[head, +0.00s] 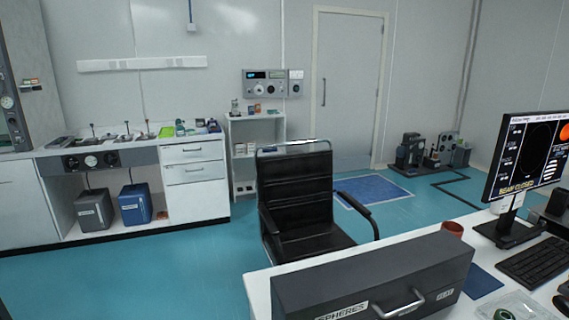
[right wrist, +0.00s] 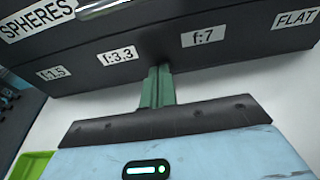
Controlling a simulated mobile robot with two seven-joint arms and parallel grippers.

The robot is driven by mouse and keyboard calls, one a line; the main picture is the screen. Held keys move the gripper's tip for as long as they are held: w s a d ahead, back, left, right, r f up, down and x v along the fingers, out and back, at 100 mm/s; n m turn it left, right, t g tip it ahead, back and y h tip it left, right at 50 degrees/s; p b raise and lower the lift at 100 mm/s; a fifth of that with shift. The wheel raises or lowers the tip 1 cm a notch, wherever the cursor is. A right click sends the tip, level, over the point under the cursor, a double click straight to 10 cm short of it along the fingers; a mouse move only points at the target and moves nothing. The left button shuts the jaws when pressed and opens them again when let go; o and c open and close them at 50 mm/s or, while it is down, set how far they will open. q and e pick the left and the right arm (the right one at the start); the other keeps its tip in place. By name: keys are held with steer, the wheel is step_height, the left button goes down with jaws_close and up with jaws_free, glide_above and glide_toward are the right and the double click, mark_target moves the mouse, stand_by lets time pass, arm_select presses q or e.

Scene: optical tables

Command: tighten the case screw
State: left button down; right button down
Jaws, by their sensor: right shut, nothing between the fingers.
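A dark grey case (head: 375,275) lies on the white desk at the bottom of the head view, with labels SPHERES and FLAT and a metal handle on its front. In the right wrist view the case (right wrist: 150,30) fills the top, with labels f:1.5, f:3.3 and f:7 along its lower part. My right gripper (right wrist: 158,70) has its green fingers shut and empty, with the tips at the case's lower edge between f:3.3 and f:7. I cannot tell whether they touch it. I cannot make out a screw. My left gripper is not in view.
The white desk (head: 258,292) also bears a monitor (head: 530,150), a keyboard (head: 540,262), a red-brown cup (head: 452,229) and a clear tray (head: 515,305). A black chair (head: 300,200) stands behind the desk. A green bin (right wrist: 30,165) shows at the lower left of the wrist view.

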steer(key=shift+r+x, duration=0.15)
steer(key=shift+x, duration=0.55)
steer(key=shift+r+x, duration=0.2)
steer(key=shift+x, duration=0.5)
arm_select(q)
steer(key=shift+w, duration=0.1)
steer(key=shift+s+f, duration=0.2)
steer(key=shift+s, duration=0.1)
arm_select(e)
steer(key=shift+f, duration=0.4)
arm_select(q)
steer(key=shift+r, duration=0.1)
arm_select(e)
steer(key=shift+p, duration=0.4)
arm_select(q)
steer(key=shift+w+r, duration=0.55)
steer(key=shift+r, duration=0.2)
arm_select(e)
steer(key=shift+d, duration=0.1)
steer(key=shift+f, duration=0.15)
arm_select(q)
steer(key=shift+p, duration=0.3)
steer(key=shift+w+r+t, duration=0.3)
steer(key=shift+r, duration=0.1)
arm_select(e)
steer(key=shift+r, duration=0.5)
